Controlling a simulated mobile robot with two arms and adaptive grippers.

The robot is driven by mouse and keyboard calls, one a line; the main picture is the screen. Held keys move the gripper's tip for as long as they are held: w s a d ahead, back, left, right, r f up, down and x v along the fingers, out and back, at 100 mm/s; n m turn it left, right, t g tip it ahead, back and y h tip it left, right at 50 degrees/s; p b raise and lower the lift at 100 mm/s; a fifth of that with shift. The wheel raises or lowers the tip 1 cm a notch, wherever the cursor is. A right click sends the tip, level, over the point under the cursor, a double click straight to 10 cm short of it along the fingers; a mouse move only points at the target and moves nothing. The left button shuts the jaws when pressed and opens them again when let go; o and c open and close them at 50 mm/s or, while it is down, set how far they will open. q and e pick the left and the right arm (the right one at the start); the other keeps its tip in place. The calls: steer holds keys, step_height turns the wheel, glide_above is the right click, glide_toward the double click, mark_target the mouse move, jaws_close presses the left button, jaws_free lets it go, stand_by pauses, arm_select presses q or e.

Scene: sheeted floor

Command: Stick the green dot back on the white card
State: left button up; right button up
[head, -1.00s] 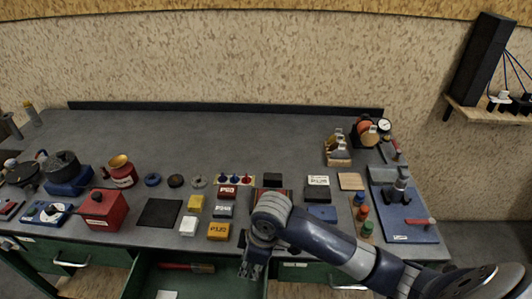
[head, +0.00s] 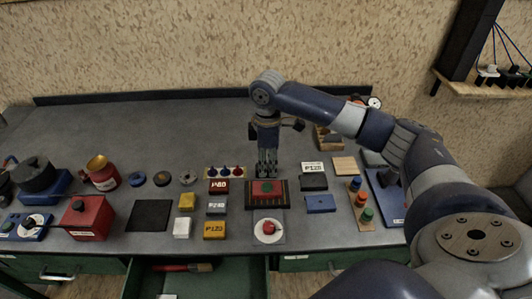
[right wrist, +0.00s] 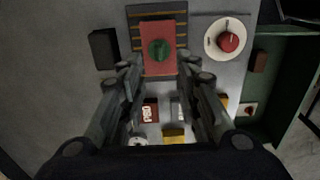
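A green dot (head: 267,187) lies on a red block (head: 256,195), which sits on a dark ridged base (head: 249,203). In the right wrist view the green dot (right wrist: 159,50) is round and raised, in the middle of the red face. No plain white card is clearly identifiable. A white disc (head: 259,235) with a red knob lies just in front of the dark base. My right gripper (head: 266,172) points down at the back edge of the red block. In the right wrist view its fingers (right wrist: 160,72) are apart with nothing held between them. My left gripper is not in view.
Labelled blocks, including a yellow one (head: 214,231), stand left of the dark base. A blue box (head: 320,204) and a rack of coloured knobs (head: 361,200) stand right. An open green drawer (head: 225,284) juts out in front. The bench's back left (head: 130,125) is clear.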

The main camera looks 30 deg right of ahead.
mark_target(267, 183)
step_height(267, 183, down, 7)
steer(key=shift+r+p, duration=0.15)
steer(key=shift+p, duration=0.45)
steer(key=shift+f, duration=0.45)
jaws_close()
steer(key=shift+r, duration=0.15)
